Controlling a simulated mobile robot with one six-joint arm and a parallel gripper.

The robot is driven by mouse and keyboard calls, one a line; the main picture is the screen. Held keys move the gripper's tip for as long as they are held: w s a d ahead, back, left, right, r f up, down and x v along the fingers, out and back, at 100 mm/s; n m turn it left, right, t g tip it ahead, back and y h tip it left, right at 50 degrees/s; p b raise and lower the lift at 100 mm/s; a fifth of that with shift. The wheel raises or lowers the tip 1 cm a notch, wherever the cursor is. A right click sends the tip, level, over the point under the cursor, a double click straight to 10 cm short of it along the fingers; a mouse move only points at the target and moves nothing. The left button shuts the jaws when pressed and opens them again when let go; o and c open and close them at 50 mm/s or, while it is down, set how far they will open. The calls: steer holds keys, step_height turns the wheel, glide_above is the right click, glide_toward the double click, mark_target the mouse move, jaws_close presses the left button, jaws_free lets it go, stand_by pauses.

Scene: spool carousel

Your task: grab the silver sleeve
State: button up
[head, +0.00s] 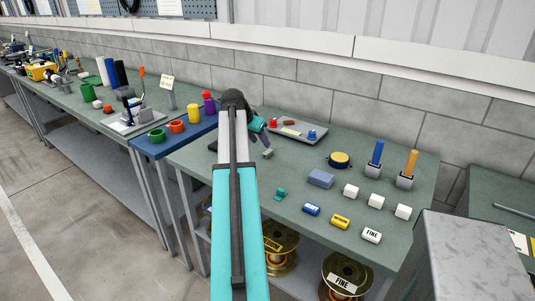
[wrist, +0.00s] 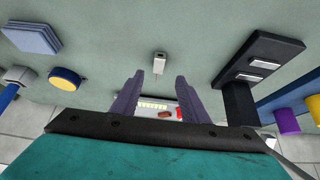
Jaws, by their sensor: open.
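A small silver-grey piece, which looks like the silver sleeve (head: 267,153), lies on the green bench top just below my gripper (head: 262,138) in the head view. In the wrist view the silver sleeve (wrist: 159,63) is pale and short, with a small dark spot at its far end. It lies beyond the tips of my gripper (wrist: 158,78), roughly centred between the two dark fingers. The fingers are apart with nothing between them. My arm hides part of the bench in the head view.
A dark stand (wrist: 258,62) is close by in the wrist view.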

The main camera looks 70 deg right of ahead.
mark_target(268, 151)
steer(key=shift+x, duration=1.6)
steer(key=shift+d+f, duration=0.1)
steer(key=shift+p+x, duration=0.75)
steer(key=shift+x, duration=1.75)
steer(key=shift+s, duration=0.15)
jaws_close()
